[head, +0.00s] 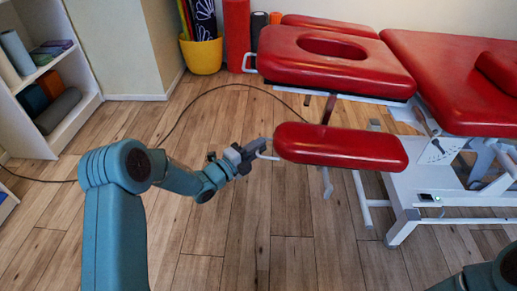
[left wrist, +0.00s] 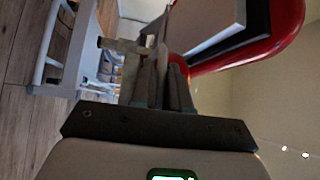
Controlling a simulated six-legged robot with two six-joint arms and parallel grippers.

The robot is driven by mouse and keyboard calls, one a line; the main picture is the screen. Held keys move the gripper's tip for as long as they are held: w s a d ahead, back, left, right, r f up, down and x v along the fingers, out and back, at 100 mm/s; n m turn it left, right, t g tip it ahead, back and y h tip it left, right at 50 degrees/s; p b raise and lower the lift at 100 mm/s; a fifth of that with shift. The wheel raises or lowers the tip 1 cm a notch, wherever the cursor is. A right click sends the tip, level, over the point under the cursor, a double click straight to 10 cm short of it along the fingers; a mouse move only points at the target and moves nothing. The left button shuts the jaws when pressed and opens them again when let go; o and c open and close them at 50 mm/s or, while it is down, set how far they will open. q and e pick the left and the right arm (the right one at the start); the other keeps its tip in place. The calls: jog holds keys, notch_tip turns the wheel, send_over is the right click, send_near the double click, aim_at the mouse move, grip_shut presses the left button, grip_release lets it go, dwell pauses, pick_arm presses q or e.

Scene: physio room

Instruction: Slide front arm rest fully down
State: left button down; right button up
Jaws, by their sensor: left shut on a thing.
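The front arm rest (head: 340,148) is a red, rounded pad that sits low at the near side of the treatment table, below the headrest level. A pale looped handle (head: 268,156) sticks out from its left end. My left gripper (head: 257,149) is shut on this handle, just left of the pad. In the left wrist view, the fingers (left wrist: 160,78) are close together, and the arm rest (left wrist: 284,38) shows its red edge at the upper right. My right gripper does not show; only part of that arm is at the lower right.
The red headrest (head: 330,57) with an oval hole is behind the arm rest. The white table frame (head: 408,205) stands at right. A yellow bucket (head: 203,54), a red roll (head: 237,35) and a shelf (head: 50,85) are at the back left. A dark cable crosses the wooden floor, which is clear at front.

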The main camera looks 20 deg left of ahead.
pick_arm(q)
jog(key=shift+s+f, duration=0.15)
jog(key=shift+f, duration=0.25)
jog(key=c, duration=1.3)
grip_release()
jog(key=shift+a, duration=0.1)
jog(key=shift+o, duration=0.2)
jog(key=shift+r, duration=0.15)
